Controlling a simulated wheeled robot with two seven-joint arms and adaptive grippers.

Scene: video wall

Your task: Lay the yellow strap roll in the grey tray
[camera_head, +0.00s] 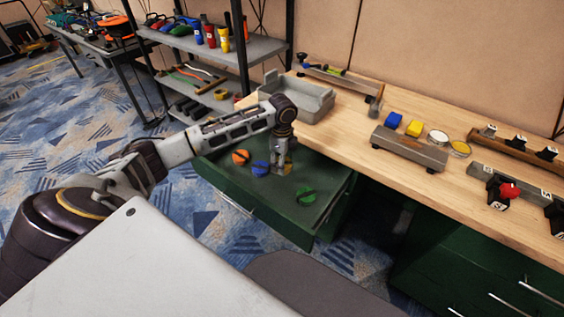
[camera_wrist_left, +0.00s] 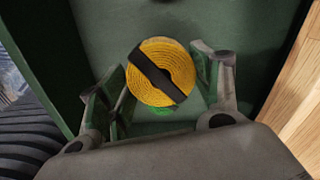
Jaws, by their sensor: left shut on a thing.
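The yellow strap roll (camera_wrist_left: 176,62), a flat coil with a black band across it, sits between the fingers of my left gripper (camera_wrist_left: 160,78) in the left wrist view. The gripper is shut on it. In the head view my left gripper (camera_head: 281,168) points down into the open green drawer (camera_head: 275,205), and the roll is mostly hidden by the fingers. I cannot tell whether the roll still touches the drawer floor. The grey tray (camera_head: 318,106) stands on the wooden bench behind the drawer and looks empty. My right gripper is not in view.
Orange (camera_head: 240,157), blue (camera_head: 260,169) and green (camera_head: 306,195) rolls lie in the drawer around my gripper. The bench (camera_head: 345,135) has bare wood right of the tray. A grey block (camera_head: 410,147) and several small items stand further right. A loaded shelf (camera_head: 205,45) stands behind left.

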